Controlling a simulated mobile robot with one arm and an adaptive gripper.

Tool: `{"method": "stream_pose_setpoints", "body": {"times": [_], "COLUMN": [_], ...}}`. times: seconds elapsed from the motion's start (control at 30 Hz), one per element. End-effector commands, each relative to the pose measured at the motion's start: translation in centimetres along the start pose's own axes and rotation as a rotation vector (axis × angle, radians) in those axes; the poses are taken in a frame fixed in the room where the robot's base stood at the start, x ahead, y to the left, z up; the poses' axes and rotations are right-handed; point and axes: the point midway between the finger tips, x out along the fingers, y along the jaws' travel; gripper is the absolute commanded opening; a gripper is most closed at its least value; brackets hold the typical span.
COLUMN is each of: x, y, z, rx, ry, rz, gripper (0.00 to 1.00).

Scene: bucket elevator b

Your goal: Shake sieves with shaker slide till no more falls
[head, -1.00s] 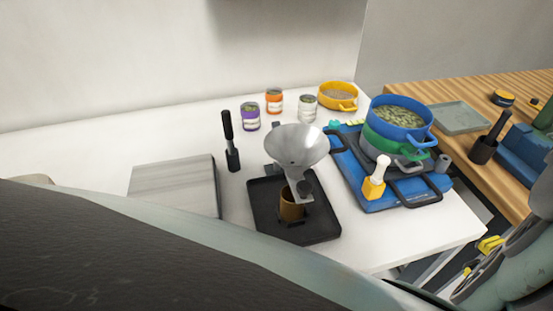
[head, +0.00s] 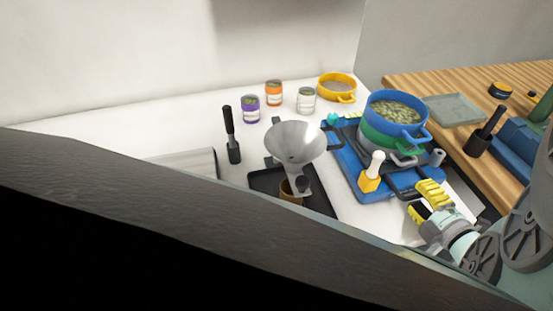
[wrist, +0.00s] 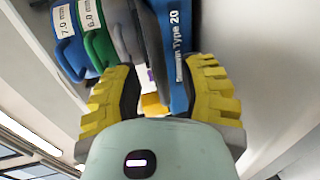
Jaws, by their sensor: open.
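The blue top sieve (head: 397,117) holds greenish grains and sits stacked on the green sieve (head: 376,141). The stack stands on the blue shaker (head: 378,195) with its black rails. A handle with a white knob and yellow base (head: 371,172) stands upright at the shaker's front. My gripper (head: 425,198), with yellow finger pads, is open and empty at the shaker's front right. In the wrist view, the open fingers (wrist: 160,95) face the shaker side marked "Type 20" (wrist: 178,50). The blue sieve labelled 7.0 mm (wrist: 68,38) and green sieve labelled 6.0 mm (wrist: 97,35) show beyond them.
A metal funnel (head: 297,142) stands over a black tray (head: 318,203) with a brown cup (head: 290,191). Several cans and a yellow sieve (head: 337,86) stand behind. A wooden table (head: 455,85) lies right. My arm hides the table's front.

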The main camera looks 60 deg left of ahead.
Motion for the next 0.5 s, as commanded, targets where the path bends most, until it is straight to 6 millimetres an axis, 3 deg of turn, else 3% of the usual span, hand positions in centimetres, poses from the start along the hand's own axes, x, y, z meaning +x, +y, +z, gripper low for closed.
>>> {"method": "stream_pose_setpoints", "body": {"times": [0.4, 0.43, 0.5], "x": [0.98, 0.97, 0.96], "y": [-0.09, -0.09, -0.08], "z": [-0.16, -0.15, -0.14], "rx": [0.0, 0.0, 0.0], "ry": [0.004, 0.004, 0.003], "rz": [-0.002, -0.002, -0.002], "gripper": [0.41, 0.46, 0.38]}}
